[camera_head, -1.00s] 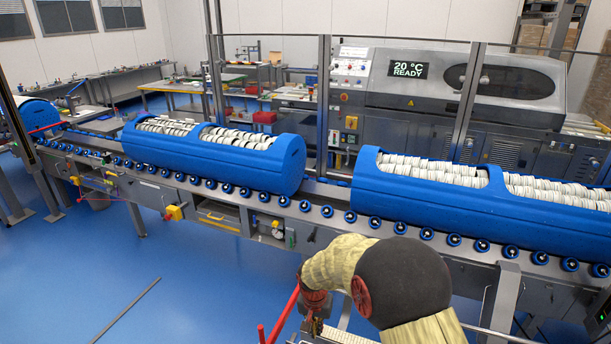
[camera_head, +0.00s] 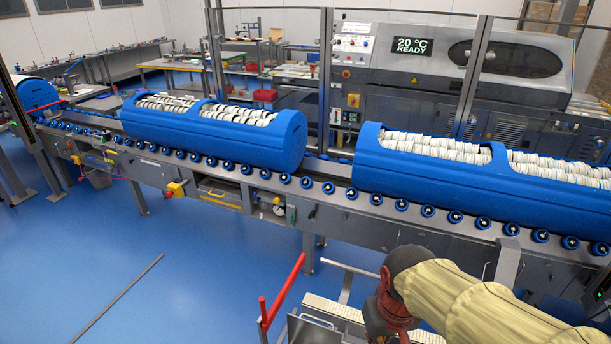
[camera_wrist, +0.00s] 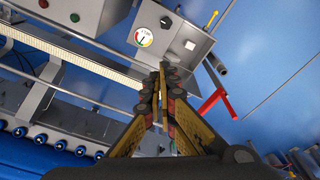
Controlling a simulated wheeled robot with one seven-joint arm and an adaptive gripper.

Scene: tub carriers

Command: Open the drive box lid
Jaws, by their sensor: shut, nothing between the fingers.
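In the wrist view my gripper (camera_wrist: 163,70) is shut and empty, its fingertips together near the picture's middle. Just beyond the tips is a grey metal box (camera_wrist: 172,62) with a round dial gauge (camera_wrist: 144,38) and a black knob on its face. I cannot tell whether this is the drive box. No open lid is clear, and contact with the fingers cannot be judged. A red bent handle (camera_wrist: 214,100) is to the right of the fingers. In the head view a red bar (camera_head: 283,290) stands left of my arm; my fingers are not visible there.
Blue tub carriers (camera_head: 215,135) (camera_head: 400,175) full of pale discs lie on the roller conveyor (camera_head: 330,188). Glass panels stand behind the conveyor. Blue floor (camera_head: 215,270) is open at left, with a thin rod lying there.

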